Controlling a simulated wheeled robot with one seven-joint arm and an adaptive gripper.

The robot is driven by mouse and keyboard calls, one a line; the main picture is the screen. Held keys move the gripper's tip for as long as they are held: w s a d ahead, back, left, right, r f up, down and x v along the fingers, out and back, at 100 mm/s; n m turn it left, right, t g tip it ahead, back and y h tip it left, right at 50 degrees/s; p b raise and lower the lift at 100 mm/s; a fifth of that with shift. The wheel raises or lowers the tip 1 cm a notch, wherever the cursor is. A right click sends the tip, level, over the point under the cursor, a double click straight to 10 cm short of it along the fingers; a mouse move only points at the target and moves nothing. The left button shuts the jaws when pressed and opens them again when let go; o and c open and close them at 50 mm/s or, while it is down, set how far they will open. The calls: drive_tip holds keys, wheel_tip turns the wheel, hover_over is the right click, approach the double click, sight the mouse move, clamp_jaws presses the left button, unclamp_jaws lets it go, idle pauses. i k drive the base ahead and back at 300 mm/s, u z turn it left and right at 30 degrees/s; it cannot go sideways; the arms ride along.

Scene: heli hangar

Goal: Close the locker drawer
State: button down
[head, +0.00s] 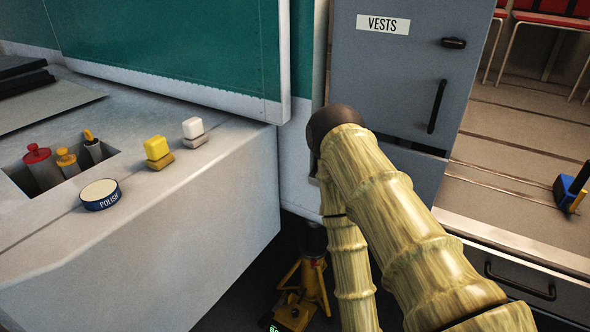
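A grey-blue locker (395,75) labelled VESTS stands at the top centre-right. Its door has a small black latch and a vertical black handle (437,106). Below the door is a dark gap, then another grey-blue front (418,170), partly covered by my arm. I cannot tell whether this lower front is the drawer or how far out it stands. A separate grey front with a black bar handle (520,282) is at the lower right, below a pale ledge. My bamboo-like arm reaches up before the locker and bends back down at a dark joint. My gripper is not in view.
A grey bench (215,185) at left holds a polish tin (100,194), yellow and white blocks, and several tools in a recess. A yellow jack-like stand (300,297) is on the floor below. Red-seated chairs and a blue object (571,190) are at right.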

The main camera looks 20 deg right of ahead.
sight(425, 165)
drive_tip(key=u, duration=1.05)
drive_tip(key=k, duration=1.35)
drive_tip(key=z, duration=0.95)
drive_tip(key=i, duration=0.95)
drive_tip(key=u, duration=0.05)
